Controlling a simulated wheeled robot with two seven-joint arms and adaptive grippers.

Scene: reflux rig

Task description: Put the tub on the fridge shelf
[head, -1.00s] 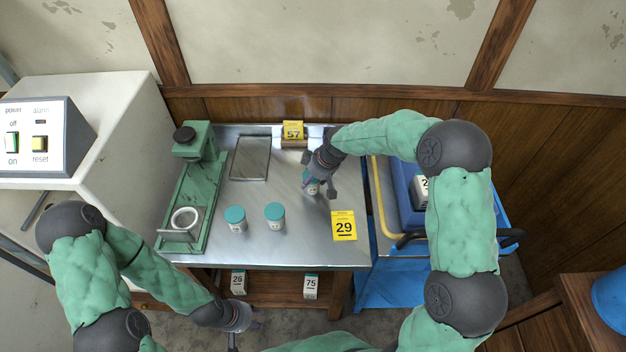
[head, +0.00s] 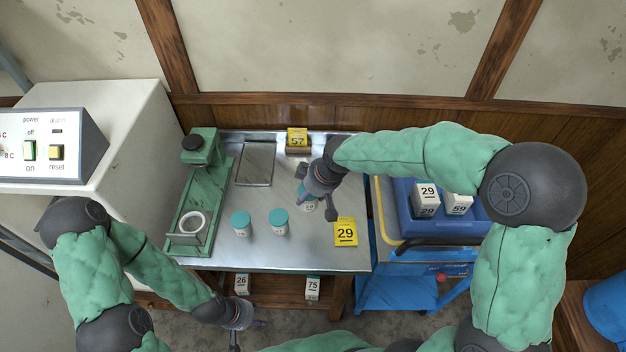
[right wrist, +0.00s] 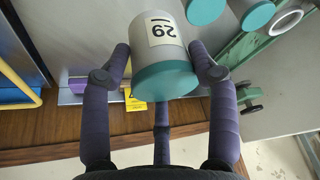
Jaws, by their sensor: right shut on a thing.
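The tub (right wrist: 167,45), pale with a teal lid and a label reading 29, is between the fingers of my right gripper (right wrist: 162,62) in the right wrist view. In the head view my right gripper (head: 308,194) is shut on this tub (head: 309,206) over the steel table, and mostly hides it. Whether the tub touches the table is unclear. Two similar tubs stand to its left, one at left (head: 241,224) and one nearer (head: 278,222). My left gripper (head: 248,334) is open and empty, low in front of the table. No fridge shelf can be made out.
The steel table (head: 320,255) carries a green stand (head: 190,200) at left and yellow cards reading 29 (head: 345,233) and 57 (head: 297,138). A white cabinet (head: 130,130) with a power panel stands left. A blue cart (head: 400,290) with a blue bin is right.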

